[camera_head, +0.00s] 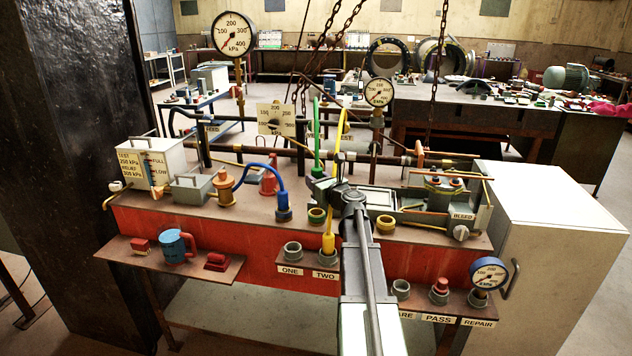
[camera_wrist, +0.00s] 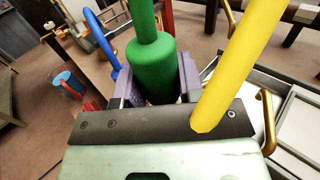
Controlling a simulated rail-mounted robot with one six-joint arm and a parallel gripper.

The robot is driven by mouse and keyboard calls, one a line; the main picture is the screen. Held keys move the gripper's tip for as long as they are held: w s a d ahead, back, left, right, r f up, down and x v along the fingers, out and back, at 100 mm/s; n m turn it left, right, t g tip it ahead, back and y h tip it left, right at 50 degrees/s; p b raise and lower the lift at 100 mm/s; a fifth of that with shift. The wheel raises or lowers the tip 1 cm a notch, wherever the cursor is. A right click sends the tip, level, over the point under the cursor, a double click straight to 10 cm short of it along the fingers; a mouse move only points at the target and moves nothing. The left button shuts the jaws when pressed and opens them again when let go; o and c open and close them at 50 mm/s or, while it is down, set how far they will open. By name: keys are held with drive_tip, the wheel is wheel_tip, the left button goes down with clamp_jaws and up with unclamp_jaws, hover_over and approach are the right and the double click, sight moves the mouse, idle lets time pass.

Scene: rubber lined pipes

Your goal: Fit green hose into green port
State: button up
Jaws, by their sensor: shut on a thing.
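The green hose (camera_head: 317,140) hangs down from above to my gripper (camera_head: 319,182) over the red bench. In the wrist view its thick green end (camera_wrist: 151,68) sits between the two purple fingers of my gripper (camera_wrist: 152,88), which are shut on it. The green port (camera_head: 317,215), a short ring with a green rim, stands on the bench top below my gripper. The hose end is above the port and apart from it. The lower tip of the hose is hidden by my gripper in both views.
A yellow hose (camera_head: 329,238) hangs close beside my gripper, down to the holder marked TWO (camera_head: 325,256); it crosses the wrist view (camera_wrist: 243,60). A blue hose (camera_head: 283,200) stands left of the port. A yellow ring port (camera_head: 385,224) is at right. Pipes and chains stand behind.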

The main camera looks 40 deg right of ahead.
drive_tip(key=shift+f+b, duration=2.4)
drive_tip(key=shift+f, duration=0.25)
drive_tip(key=shift+f+b, duration=1.9)
drive_tip(key=o, duration=1.1)
drive_tip(key=shift+r, duration=0.1)
wheel_tip(320, 180, up, 20)
drive_tip(key=p, duration=2)
drive_tip(key=shift+r, duration=0.1)
